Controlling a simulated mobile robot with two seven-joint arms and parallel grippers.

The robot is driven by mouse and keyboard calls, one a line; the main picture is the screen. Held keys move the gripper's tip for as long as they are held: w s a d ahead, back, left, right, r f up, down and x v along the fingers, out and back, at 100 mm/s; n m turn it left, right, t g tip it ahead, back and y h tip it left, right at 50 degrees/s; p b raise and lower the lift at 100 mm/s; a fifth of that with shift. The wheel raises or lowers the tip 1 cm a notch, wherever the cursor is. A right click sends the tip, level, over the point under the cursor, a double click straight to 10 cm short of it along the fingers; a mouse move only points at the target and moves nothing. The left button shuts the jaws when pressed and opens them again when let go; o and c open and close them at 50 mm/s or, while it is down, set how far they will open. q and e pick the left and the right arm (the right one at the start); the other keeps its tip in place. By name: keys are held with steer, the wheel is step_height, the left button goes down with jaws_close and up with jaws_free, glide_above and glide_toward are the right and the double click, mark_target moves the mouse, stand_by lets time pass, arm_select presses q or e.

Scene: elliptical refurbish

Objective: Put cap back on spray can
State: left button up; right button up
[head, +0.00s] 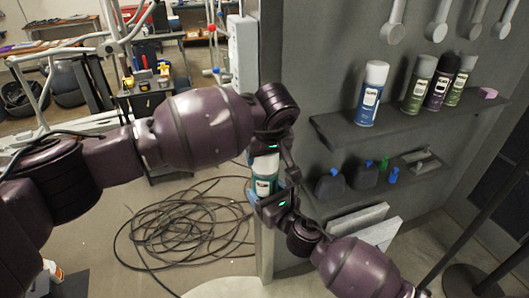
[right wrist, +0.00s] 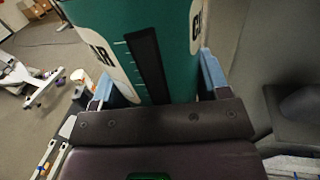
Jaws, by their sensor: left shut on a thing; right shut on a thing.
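The spray can (head: 264,184) is green-teal with a pale upper part and stands about upright between my two grippers in the head view. My right gripper (head: 270,203) is shut around its lower body. The right wrist view shows the green can (right wrist: 182,50) with a black stripe between the blue-grey fingers of my right gripper (right wrist: 165,78). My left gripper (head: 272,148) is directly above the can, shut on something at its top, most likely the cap. The cap is largely hidden by the gripper, and I cannot tell whether it touches the can.
A dark shelf (head: 330,131) at right holds a blue can with a white top (head: 372,94) and several other spray cans. A lower shelf (head: 345,206) holds dark bottles. A coiled black cable (head: 190,225) lies on the floor. A cluttered cart (head: 150,95) stands behind.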

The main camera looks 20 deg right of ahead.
arm_select(q)
steer(key=shift+f, duration=0.35)
stand_by(0.3)
steer(key=o, duration=0.9)
steer(key=shift+o, duration=0.4)
steer(key=shift+r, duration=0.15)
steer(key=shift+v, duration=3.4)
